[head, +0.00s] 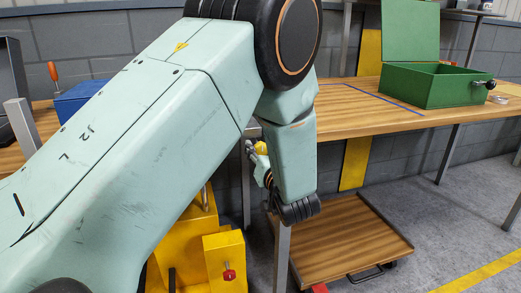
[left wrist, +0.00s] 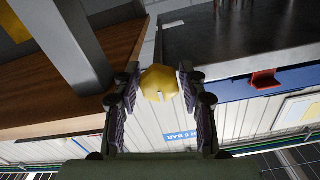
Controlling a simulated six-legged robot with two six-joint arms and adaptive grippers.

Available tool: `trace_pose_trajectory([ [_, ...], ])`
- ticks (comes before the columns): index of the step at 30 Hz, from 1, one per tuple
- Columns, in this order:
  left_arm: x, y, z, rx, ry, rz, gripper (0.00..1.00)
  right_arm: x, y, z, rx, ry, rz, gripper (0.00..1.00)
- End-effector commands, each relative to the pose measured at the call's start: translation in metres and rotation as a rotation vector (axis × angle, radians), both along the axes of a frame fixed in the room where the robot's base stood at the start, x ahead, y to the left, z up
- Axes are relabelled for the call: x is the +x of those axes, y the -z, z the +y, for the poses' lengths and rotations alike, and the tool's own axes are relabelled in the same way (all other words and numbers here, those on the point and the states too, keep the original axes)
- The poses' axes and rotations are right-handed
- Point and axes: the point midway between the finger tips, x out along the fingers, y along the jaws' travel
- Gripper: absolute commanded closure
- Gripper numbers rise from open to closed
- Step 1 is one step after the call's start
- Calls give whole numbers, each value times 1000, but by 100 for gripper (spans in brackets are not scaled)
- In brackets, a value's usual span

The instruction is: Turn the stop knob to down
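A yellow faceted knob (left wrist: 158,83) with a small pale mark on its lower edge shows in the left wrist view, between the fingertips of my left gripper (left wrist: 159,78). I take it to be the stop knob. The fingers flank it closely on both sides, but whether the pads touch it is not clear. My right gripper is in neither view.
A wooden workbench (head: 350,122) holds an open green box (head: 430,86) and a blue box (head: 75,100). A yellow unit with a red knob (head: 229,272) stands low in front. A wooden low cart (head: 340,250) sits under the bench. The floor at right is clear.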

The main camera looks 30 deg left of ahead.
Motion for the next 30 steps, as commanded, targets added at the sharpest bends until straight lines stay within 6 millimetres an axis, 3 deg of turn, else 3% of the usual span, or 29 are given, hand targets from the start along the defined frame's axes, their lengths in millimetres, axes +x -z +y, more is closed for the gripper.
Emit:
trace_pose_trajectory([
  [12, 2, 0, 1, 1, 0, -1, 97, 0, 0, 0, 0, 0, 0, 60],
  [23, 2, -1, 1, -41, 1, -51, 97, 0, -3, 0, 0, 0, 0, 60],
  [30, 2, -2, 1, -151, 2, -180, 97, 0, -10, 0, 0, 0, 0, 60],
])
